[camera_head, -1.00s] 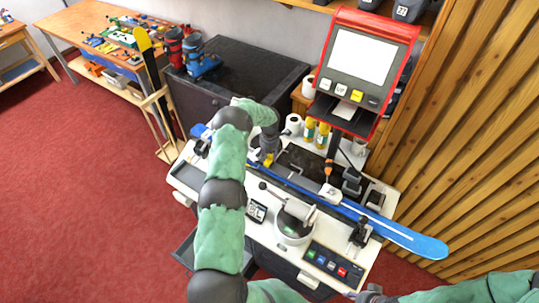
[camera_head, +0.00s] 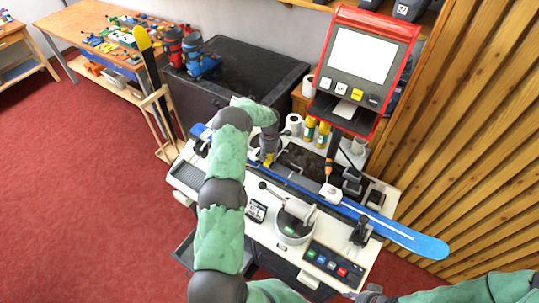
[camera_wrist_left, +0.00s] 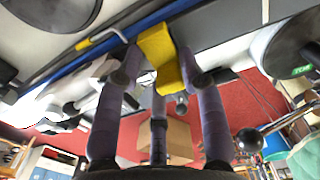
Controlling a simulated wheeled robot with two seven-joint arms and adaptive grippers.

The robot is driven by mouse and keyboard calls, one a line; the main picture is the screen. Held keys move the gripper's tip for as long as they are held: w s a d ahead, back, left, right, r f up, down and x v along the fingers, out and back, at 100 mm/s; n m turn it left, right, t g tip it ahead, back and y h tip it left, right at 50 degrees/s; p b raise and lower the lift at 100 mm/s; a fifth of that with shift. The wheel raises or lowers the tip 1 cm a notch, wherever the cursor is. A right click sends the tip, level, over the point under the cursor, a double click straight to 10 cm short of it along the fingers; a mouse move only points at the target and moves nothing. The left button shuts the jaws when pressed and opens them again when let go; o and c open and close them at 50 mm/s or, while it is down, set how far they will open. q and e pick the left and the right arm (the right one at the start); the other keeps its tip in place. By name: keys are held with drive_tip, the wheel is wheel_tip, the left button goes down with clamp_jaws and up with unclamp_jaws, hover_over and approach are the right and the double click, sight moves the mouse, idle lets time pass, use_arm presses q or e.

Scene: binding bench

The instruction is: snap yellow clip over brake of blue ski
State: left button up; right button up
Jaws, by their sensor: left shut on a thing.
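The blue ski (camera_head: 400,236) lies lengthwise across the bench, its tip past the right end. My left gripper (camera_head: 268,150) is over the ski's left half, shut on the yellow clip (camera_head: 267,160). In the left wrist view the yellow clip (camera_wrist_left: 160,55) sits between the fingers of my left gripper (camera_wrist_left: 162,72), close to the ski's blue edge (camera_wrist_left: 70,68). A thin white bar with a yellow end (camera_wrist_left: 84,44) lies beside it, possibly a brake arm. I cannot tell whether the clip touches the brake. A dark part of my right arm's end (camera_head: 372,294) shows at the bottom edge.
The white bench (camera_head: 265,232) has a round device with a lever (camera_head: 293,222) in front of the ski and a button panel (camera_head: 332,265). A red-framed screen (camera_head: 362,60) stands behind. Yellow bottles (camera_head: 310,128) and a white roll (camera_head: 293,124) stand near the back.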

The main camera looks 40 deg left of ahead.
use_arm(q)
drive_tip(key=shift+f+b, duration=0.55)
drive_tip(key=shift+f, duration=0.3)
drive_tip(key=o, duration=1.3)
drive_tip(key=o, duration=0.5)
drive_tip(key=shift+r, duration=0.1)
drive_tip(key=shift+r+p, duration=3.1)
drive_tip(key=shift+r, duration=1.85)
drive_tip(key=shift+f, duration=0.1)
